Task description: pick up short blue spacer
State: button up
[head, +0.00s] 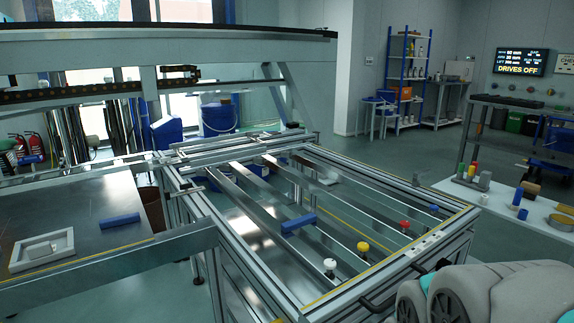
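Several blue pieces show in the head view, and I cannot tell for certain which is the short blue spacer. On the white table (455,190) at the right, a taller blue cylinder (518,196) stands behind a shorter blue cylinder (523,214). A blue bar (298,223) lies across the metal rails of the panel fixture. Another blue bar (120,220) lies on the dark flat table at the left. My arm shows at the lower right, in front of the fixture's near corner. My gripper is not visible.
The fixture frame (405,265) fills the middle, with white, yellow, red and blue knobs on its rails. The white table also holds a grey holder with coloured pieces (472,175), a brown piece (531,189) and a yellow tape roll (561,221). Open floor lies behind the fixture.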

aim_at(112, 221)
jog(key=u, duration=1.4)
